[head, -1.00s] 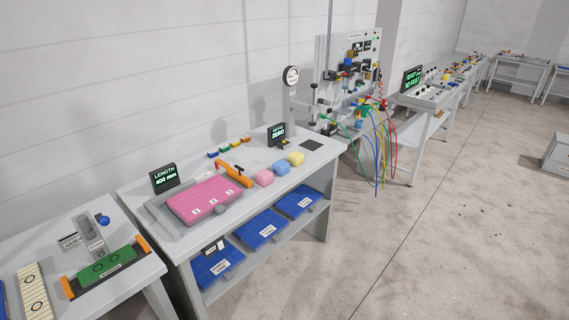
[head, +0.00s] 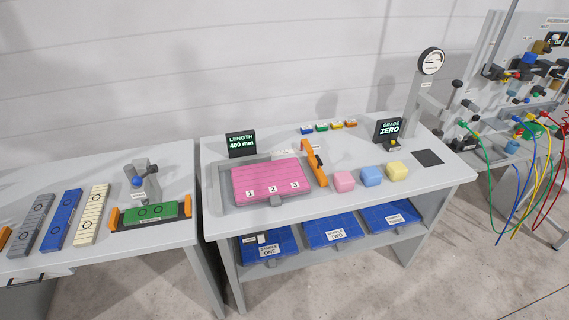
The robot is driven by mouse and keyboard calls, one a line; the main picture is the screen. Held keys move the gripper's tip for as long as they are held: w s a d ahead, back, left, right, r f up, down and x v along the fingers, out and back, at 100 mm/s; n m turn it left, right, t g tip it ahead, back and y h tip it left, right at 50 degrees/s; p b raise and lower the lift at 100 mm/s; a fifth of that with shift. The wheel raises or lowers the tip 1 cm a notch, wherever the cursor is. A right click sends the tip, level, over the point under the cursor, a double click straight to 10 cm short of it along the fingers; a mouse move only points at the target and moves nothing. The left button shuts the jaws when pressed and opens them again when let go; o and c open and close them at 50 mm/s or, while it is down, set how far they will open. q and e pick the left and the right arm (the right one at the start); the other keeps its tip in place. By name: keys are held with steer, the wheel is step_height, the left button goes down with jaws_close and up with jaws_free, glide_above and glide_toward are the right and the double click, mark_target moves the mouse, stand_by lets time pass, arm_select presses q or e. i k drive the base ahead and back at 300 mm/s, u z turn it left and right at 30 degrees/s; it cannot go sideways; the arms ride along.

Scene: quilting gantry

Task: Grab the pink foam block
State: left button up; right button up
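A small pink foam block (head: 344,181) sits on the grey workbench (head: 440,177), left of a blue block (head: 371,176) and a yellow block (head: 397,171). The three stand in a row near the bench's front edge. A larger pink slab (head: 270,180) marked 1, 2 and 3 lies in a grey tray (head: 228,193) to the left. Neither of my grippers shows in the head view.
An orange-handled tool (head: 312,160) stands between slab and blocks. Behind are a LENGTH display (head: 241,145), a GRADE display (head: 388,131) and a dial gauge (head: 431,62). Blue bins (head: 331,230) fill the shelf below. A second table (head: 170,237) stands left.

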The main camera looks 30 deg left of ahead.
mark_target(343, 181)
steer(key=u, duration=0.8)
steer(key=i, duration=1.05)
steer(key=u, duration=0.6)
